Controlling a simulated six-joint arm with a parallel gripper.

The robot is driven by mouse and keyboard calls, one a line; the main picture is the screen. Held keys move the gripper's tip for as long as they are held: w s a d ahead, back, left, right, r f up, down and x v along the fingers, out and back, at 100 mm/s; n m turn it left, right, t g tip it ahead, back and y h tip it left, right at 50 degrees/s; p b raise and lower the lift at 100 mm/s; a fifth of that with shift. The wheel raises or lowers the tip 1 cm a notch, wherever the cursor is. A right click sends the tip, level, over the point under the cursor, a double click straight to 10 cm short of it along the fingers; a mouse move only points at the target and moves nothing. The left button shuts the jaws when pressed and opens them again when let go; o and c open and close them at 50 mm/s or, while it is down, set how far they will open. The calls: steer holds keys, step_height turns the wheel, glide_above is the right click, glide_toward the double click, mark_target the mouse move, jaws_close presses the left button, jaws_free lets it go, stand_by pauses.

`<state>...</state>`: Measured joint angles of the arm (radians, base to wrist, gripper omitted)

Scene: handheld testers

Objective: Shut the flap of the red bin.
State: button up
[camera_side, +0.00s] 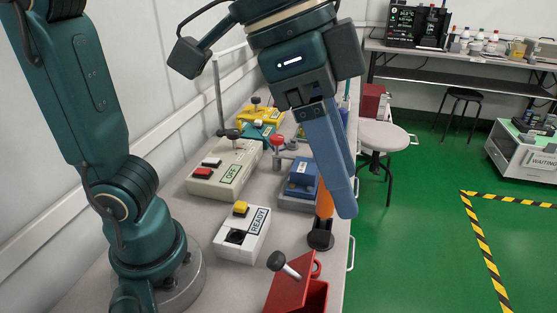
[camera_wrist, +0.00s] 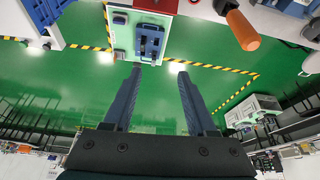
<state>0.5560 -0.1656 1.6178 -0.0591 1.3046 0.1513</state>
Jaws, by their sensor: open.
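The red bin (camera_side: 316,299) is at the bottom edge of the side view, partly cut off by the frame. Its red flap (camera_side: 288,293) stands raised at a tilt, with a dark-tipped grey handle (camera_side: 284,264) sticking out of it. My gripper (camera_side: 343,208) hangs above the bench, up and to the right of the bin and apart from it. Its two long blue fingers point down. In the wrist view my gripper (camera_wrist: 158,73) has its fingers spread with nothing between them. I cannot make out the bin for certain in the wrist view.
A white READY box (camera_side: 232,250) with a yellow button stands left of the bin. An orange handle on a black base (camera_side: 320,240) and a blue device (camera_side: 298,197) stand behind it, close to my fingers. An OFF box (camera_side: 208,187) is farther back. Green floor lies right of the bench.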

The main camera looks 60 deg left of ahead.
steer(key=w+a+n+t+y, duration=0.1)
steer(key=w+a+n, duration=0.5)
steer(key=w+a, duration=1.2)
steer(key=shift+a+r+y, duration=0.35)
steer(key=shift+a+y, duration=0.15)
steer(key=shift+a, duration=0.25)
